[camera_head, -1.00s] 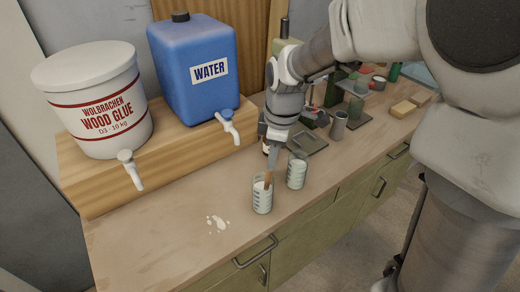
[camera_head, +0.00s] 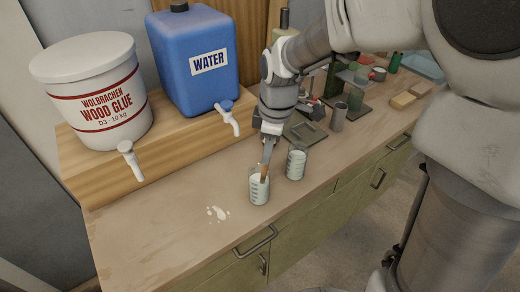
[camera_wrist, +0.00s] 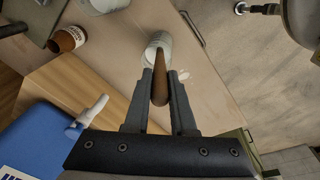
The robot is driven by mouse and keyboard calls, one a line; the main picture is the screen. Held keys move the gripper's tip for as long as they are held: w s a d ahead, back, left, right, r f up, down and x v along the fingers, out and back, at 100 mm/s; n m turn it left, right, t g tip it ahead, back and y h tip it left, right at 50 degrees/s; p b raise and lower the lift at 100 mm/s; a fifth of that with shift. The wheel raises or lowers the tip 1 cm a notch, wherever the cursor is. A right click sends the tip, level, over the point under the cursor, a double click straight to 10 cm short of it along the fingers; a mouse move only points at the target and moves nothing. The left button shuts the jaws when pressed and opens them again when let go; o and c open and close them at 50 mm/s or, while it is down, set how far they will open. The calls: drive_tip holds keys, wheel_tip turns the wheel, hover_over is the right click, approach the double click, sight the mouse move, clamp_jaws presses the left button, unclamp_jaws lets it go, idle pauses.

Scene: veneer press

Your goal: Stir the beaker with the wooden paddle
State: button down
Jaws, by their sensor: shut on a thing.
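My gripper (camera_head: 268,150) is shut on the wooden paddle (camera_head: 264,172), above the nearer beaker. The paddle also shows between the fingers in the wrist view (camera_wrist: 160,82). Its lower end is inside the nearer beaker (camera_head: 259,189), which is clear, has dark graduation marks and holds whitish content. The paddle's tip is hidden in that content. This beaker shows partly behind the paddle in the wrist view (camera_wrist: 158,42). A second marked beaker (camera_head: 296,163) with whitish content stands just behind and to the right, apart from the first.
A white wood glue bucket (camera_head: 103,90) and a blue water canister (camera_head: 196,60) with taps stand on a wooden riser at left. A white spill (camera_head: 217,213) lies left of the beakers. A brown jar (camera_wrist: 67,39) shows in the wrist view. The counter's front left is otherwise clear.

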wheel_tip(320, 180, up, 12)
drive_tip(key=s+d+p, duration=0.1)
drive_tip(key=p, duration=0.8)
drive_tip(key=shift+s, duration=0.25)
idle(0.7)
